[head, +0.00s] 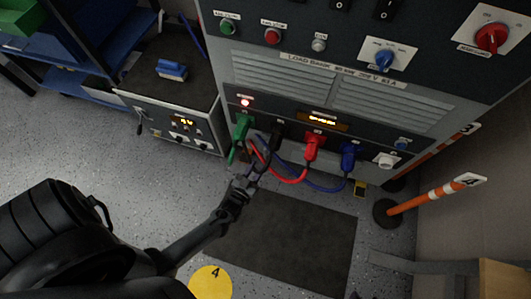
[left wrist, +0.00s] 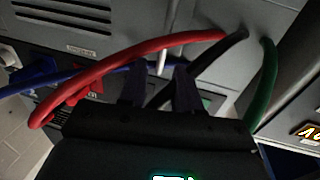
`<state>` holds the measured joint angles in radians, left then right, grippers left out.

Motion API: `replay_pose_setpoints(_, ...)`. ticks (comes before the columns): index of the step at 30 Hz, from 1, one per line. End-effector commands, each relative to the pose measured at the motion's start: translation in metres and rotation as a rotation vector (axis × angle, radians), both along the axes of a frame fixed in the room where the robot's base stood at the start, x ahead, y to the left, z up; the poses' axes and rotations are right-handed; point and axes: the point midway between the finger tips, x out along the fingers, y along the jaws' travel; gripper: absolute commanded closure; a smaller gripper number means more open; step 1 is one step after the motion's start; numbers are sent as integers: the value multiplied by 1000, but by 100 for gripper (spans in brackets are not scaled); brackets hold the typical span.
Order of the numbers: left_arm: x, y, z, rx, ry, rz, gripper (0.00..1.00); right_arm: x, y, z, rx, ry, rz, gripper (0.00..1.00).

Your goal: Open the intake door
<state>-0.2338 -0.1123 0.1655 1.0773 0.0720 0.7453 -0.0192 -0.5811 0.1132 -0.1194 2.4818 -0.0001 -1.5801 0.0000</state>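The load bank (head: 330,65) is a tall grey cabinet at the top of the head view, with two louvred panels (head: 380,104) on its front. I cannot tell which part is the intake door; no panel shows as standing open. My left gripper (head: 255,170) is in front of the cabinet's lower edge, among the hanging cables. In the left wrist view its two dark fingers (left wrist: 160,90) stand apart with a gap between them. A black cable (left wrist: 215,57) runs close to the right finger; contact is unclear. My right gripper is not in view.
Green (head: 241,127), black, red (head: 312,146) and blue (head: 348,155) plugs sit along the cabinet's bottom row, with looping cables. A lower unit (head: 180,125) stands at left. A dark mat (head: 290,245) lies clear on the floor.

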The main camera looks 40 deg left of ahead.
Motion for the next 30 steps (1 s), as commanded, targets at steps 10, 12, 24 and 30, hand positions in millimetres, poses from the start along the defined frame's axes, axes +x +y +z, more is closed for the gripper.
replay_pose_setpoints(10,54,14,-3,3,-2,0,67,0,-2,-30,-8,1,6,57)
replay_pose_setpoints(12,62,16,-3,2,-1,0,67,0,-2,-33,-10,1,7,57)
replay_pose_setpoints(24,77,20,0,2,0,1,67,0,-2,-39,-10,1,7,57)
replay_pose_setpoints(30,76,20,0,1,0,0,77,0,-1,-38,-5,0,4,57)
